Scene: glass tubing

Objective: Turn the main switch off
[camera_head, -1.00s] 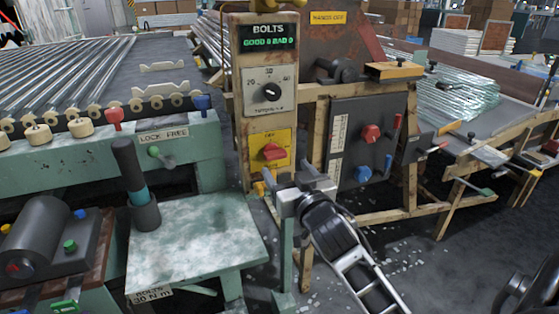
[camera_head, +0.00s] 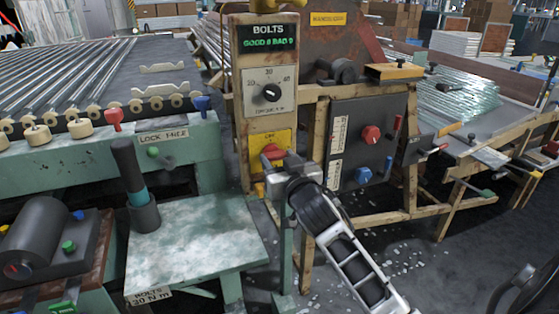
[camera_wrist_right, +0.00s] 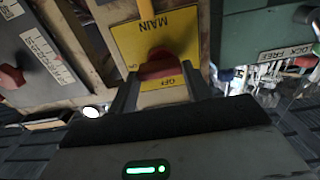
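The main switch is a red knob (camera_head: 273,151) on a yellow plate (camera_head: 284,136) low on the rusty cream control post. In the right wrist view the knob (camera_wrist_right: 158,67) sits on the yellow plate (camera_wrist_right: 184,32), which carries the words MAIN and OFF. My right gripper (camera_head: 274,167) is just in front of the knob and partly covers it in the head view. In the wrist view its two fingers (camera_wrist_right: 161,88) stand apart, one on each side of the knob. I cannot tell whether they touch it. My left gripper is not in view.
Above the switch are a dial (camera_head: 270,92) and a green BOLTS display (camera_head: 268,43). A dark panel (camera_head: 345,115) with red and blue knobs stands to the right. A worn pale green table (camera_head: 200,240) is at the lower left.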

